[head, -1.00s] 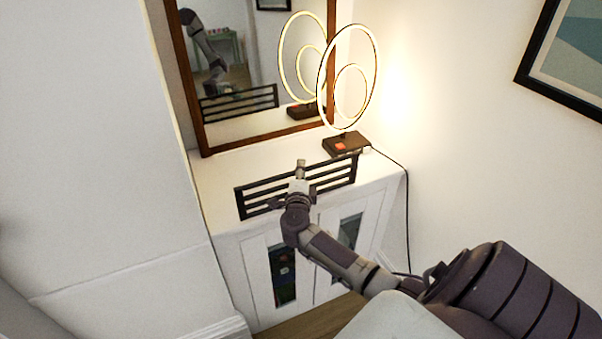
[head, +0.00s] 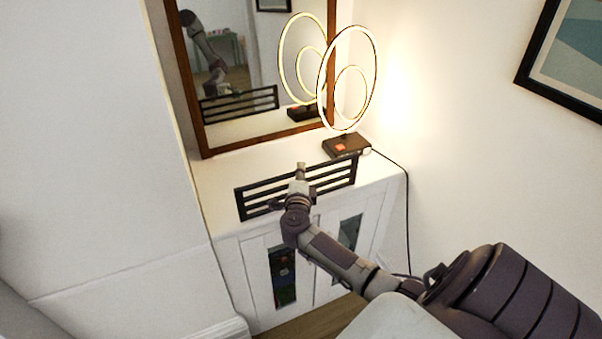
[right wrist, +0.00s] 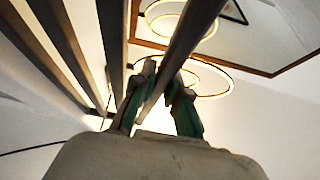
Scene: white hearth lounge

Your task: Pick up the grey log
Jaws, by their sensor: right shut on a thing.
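No separate round log shows clearly in either view. A dark slatted rack (head: 338,176) stands along the front of the white cabinet top, and its bars cross the right wrist view (right wrist: 112,40). My right gripper (head: 301,168) is at the middle of this rack, with its tips just above the top rail. In the right wrist view, the gripper (right wrist: 163,82) has one dark grey-brown bar between its closed-in fingers. It looks shut on that bar. The palm and wrist hide the rack's middle in the head view. My left gripper is not in view.
A lit ring lamp (head: 346,146) stands behind the rack on the right, its cable running down the wall. A wood-framed mirror (head: 200,120) leans at the back. The white cabinet top (head: 222,172) is clear at left. A framed picture (head: 560,92) hangs at upper right.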

